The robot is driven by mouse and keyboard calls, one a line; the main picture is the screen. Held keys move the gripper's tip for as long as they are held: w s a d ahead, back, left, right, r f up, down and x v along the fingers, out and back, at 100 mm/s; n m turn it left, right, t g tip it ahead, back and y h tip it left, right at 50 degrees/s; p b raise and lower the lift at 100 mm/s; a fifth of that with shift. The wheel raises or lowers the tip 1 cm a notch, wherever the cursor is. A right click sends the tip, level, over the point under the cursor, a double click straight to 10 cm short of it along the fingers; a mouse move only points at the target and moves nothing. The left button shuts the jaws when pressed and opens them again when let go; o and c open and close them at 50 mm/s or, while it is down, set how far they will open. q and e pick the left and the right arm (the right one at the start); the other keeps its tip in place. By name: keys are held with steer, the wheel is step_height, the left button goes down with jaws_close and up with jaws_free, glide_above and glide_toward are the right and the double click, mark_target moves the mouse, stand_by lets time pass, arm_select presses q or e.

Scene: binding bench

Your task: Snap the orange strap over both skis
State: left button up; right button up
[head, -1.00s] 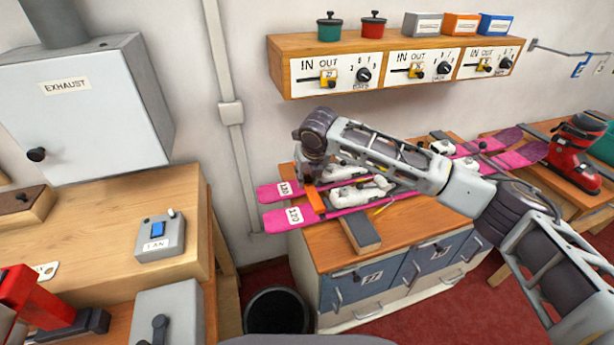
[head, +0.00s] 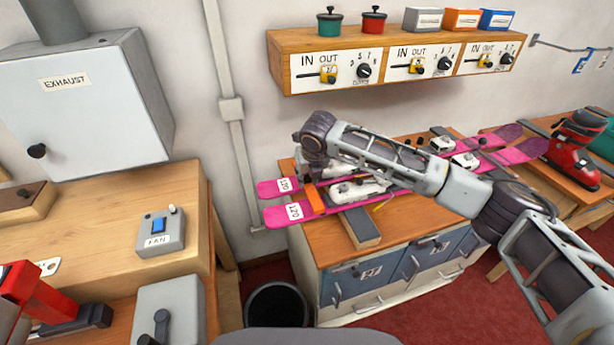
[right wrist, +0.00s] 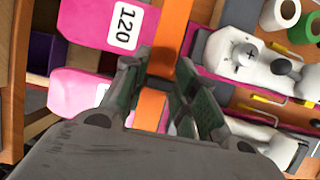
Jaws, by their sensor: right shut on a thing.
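Two pink skis lie side by side on the bench, the near ski (head: 294,211) and the far ski (head: 270,188), with white bindings and 120 labels. The orange strap (head: 316,199) lies across the near ski, left of its binding. In the right wrist view the orange strap (right wrist: 174,25) crosses the upper ski (right wrist: 85,22) and continues between my fingers toward the lower ski (right wrist: 75,88). My right gripper (right wrist: 163,62) is shut on the strap; in the head view the wrist hides most of its fingers. The strap's far end is hidden. My left gripper is out of view.
A grey-topped block (head: 360,228) sits under the near ski on the wooden cabinet (head: 400,220). A wall shelf (head: 400,70) with dials is behind. A red boot (head: 573,150) stands at right. A dark bin (head: 277,305) is on the floor left of the cabinet.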

mark_target(308, 183)
steer(key=shift+p, duration=0.7)
stand_by(1.0)
steer(key=shift+f, duration=1.95)
stand_by(1.1)
steer(key=o, duration=1.2)
steer(key=shift+c, duration=0.2)
steer(key=shift+o, duration=0.5)
steer(key=o, duration=0.4)
